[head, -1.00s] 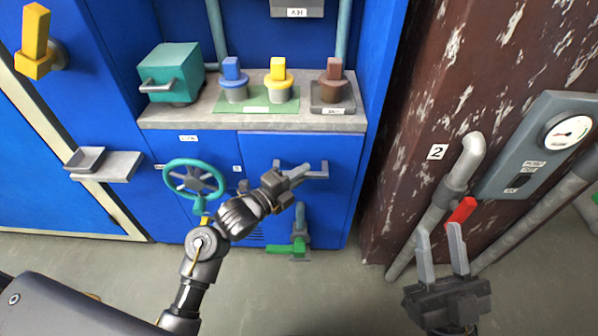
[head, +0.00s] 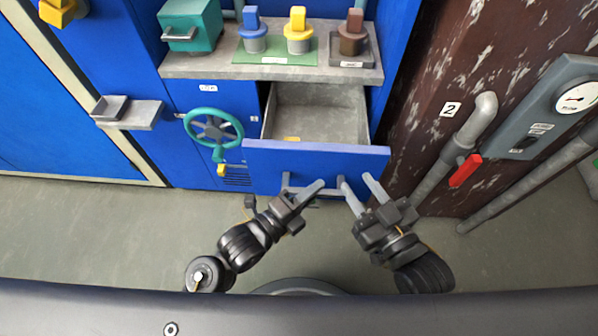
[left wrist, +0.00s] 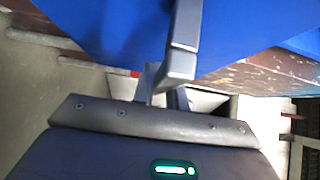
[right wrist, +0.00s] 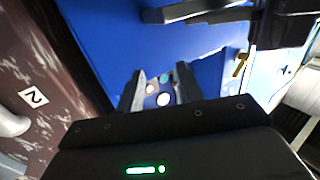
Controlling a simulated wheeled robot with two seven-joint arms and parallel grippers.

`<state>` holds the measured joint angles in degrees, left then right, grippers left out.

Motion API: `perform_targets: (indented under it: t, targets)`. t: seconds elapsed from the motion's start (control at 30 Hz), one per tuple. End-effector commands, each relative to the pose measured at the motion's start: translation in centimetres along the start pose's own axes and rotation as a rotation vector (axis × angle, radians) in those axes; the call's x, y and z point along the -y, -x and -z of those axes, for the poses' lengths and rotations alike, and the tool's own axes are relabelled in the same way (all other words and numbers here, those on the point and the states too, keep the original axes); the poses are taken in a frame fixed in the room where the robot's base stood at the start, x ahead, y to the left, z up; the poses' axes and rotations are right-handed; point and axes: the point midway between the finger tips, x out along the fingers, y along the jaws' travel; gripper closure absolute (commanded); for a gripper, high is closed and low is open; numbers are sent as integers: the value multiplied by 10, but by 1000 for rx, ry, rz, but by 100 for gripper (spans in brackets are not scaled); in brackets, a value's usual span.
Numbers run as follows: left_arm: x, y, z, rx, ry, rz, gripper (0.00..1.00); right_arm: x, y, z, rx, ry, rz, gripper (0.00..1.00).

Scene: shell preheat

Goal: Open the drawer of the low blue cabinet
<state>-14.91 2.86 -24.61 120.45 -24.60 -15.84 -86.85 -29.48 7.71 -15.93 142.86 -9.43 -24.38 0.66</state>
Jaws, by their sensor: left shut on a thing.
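The low blue cabinet (head: 185,97) has its drawer (head: 315,160) pulled out, with the grey inside showing. A small yellow thing (head: 291,139) lies in the drawer by its front. The grey drawer handle (head: 331,190) is on the drawer front; it also shows close up in the left wrist view (left wrist: 182,50). My left gripper (head: 306,190) is shut on the handle. My right gripper (head: 358,181) is open and empty, just right of the handle; I cannot tell whether it touches the front. Its spread fingers show in the right wrist view (right wrist: 159,76).
A teal handwheel (head: 213,130) is left of the drawer. The grey counter (head: 270,68) above holds a teal box (head: 190,24) and blue, yellow and brown knobbed pieces. A rusty column and a pipe with a red lever (head: 466,170) stand at the right. Floor at the left is clear.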

Motion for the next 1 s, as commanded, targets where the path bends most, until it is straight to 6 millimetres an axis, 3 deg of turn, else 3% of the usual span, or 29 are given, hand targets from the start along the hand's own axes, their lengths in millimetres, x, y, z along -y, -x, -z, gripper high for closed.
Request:
perform_targets:
  t: [0.5, 0.53, 0.67, 1.0]
  targets:
    - [-1, 2, 10, -17, -1, -1, 100, -4, 1, -7, 45, -1, -11, 64]
    - [-1, 2, 10, -17, -1, -1, 83, -4, 1, -7, 45, -1, -11, 64]
    - [-1, 2, 10, -15, -1, -1, 66, -4, 1, -7, 44, -1, -11, 64]
    - [0, 4, 9, -14, -1, -1, 64, -4, 1, -7, 45, -2, -11, 64]
